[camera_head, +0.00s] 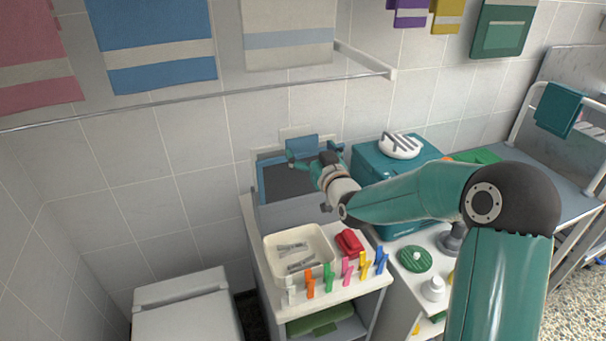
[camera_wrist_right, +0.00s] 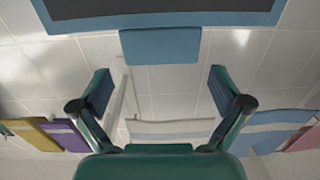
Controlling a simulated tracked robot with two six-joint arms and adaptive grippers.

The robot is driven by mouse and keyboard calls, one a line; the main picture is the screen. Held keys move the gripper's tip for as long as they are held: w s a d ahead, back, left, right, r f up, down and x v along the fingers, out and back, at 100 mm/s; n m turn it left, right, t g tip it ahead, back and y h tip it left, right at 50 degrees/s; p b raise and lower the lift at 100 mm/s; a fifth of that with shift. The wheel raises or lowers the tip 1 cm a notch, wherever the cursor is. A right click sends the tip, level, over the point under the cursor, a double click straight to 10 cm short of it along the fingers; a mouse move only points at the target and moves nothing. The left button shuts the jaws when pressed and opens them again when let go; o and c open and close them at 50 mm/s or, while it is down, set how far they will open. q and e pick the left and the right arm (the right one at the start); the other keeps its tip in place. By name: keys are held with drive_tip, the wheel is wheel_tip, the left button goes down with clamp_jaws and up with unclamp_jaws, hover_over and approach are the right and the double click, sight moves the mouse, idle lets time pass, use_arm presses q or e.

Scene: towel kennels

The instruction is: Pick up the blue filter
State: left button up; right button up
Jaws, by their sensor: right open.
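The blue filter is a dark panel in a blue frame (camera_head: 263,182), standing against the wall at the back of the white counter. A flat blue tab (camera_head: 301,145) sticks up at its top edge. In the right wrist view the tab (camera_wrist_right: 160,46) hangs below the blue frame (camera_wrist_right: 160,23). My right gripper (camera_head: 314,156) is open in front of the filter's upper part and hides some of it. In the wrist view my right gripper (camera_wrist_right: 159,80) has its fingers spread wider than the tab, with nothing between the tips. My left gripper is not in view.
A cream tray (camera_head: 268,250) with metal tools, a red object (camera_head: 349,242) and several coloured clips stand on the counter. A teal box (camera_head: 374,165) stands to the right. Towels and a metal rail (camera_head: 200,100) are on the wall above. A white lidded bin (camera_head: 182,293) stands lower left.

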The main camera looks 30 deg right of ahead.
sight(303, 143)
drive_tip(key=shift+f+p+x, duration=0.15)
drive_tip(key=shift+p+x, duration=0.4)
drive_tip(key=shift+x, duration=0.75)
drive_tip(key=shift+f+p+x, duration=0.1)
drive_tip(key=shift+p+x, duration=0.4)
drive_tip(key=shift+x, duration=0.8)
drive_tip(key=shift+a, duration=0.1)
drive_tip(key=c, duration=1.2)
drive_tip(key=shift+r, duration=0.1)
drive_tip(key=shift+c, duration=0.2)
